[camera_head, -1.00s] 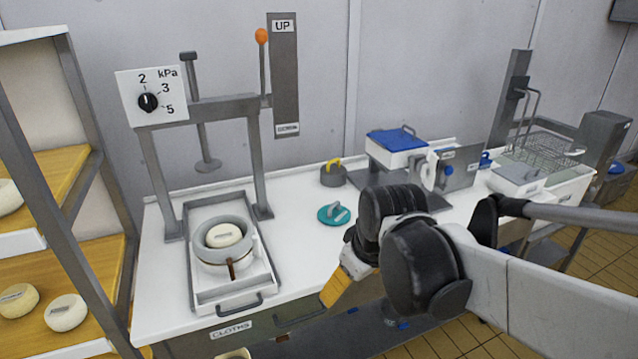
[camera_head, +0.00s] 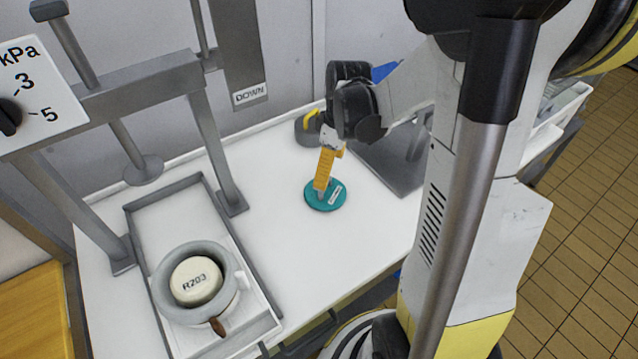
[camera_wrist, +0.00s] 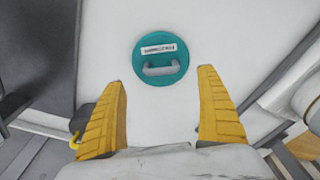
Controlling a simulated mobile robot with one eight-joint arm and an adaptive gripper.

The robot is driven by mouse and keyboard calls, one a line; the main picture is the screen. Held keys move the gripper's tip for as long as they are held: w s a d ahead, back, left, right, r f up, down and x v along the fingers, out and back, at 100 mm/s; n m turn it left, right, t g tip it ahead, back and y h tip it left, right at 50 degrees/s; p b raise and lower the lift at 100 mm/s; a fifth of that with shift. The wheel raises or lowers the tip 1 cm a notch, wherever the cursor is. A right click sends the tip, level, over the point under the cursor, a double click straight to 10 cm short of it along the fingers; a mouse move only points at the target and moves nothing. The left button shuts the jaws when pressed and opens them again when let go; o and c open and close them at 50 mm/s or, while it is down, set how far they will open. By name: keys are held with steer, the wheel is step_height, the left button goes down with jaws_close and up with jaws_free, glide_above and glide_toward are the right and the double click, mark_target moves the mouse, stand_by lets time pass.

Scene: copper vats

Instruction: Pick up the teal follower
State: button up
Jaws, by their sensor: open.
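The teal follower (camera_head: 325,203) is a flat round disc lying on the white table. In the wrist view the teal follower (camera_wrist: 161,62) shows a white label and a grey handle across it. My gripper (camera_head: 322,188) is over the disc in the head view, its yellow fingers hiding part of it and the handle. In the wrist view my gripper (camera_wrist: 162,82) has its two yellow fingers spread wide, one on each side below the disc, with nothing between them. I cannot tell the exact height of the fingertips above the disc.
A dark weight with a yellow handle (camera_head: 309,129) stands behind the follower. At left, a press frame (camera_head: 150,80) stands over a tray holding a grey mould (camera_head: 182,314) with a cheese marked R203 (camera_head: 196,279). The tabletop between tray and follower is clear.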

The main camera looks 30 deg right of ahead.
steer(key=f+b, duration=0.1)
steer(key=f, duration=0.1)
steer(key=f+b, duration=0.1)
steer(key=f, duration=0.2)
steer(key=f+b, duration=0.1)
steer(key=f, duration=0.1)
steer(key=shift+w+a+f, duration=0.3)
steer(key=shift+a+f, duration=0.05)
steer(key=shift+r, duration=0.1)
steer(key=c, duration=1.4)
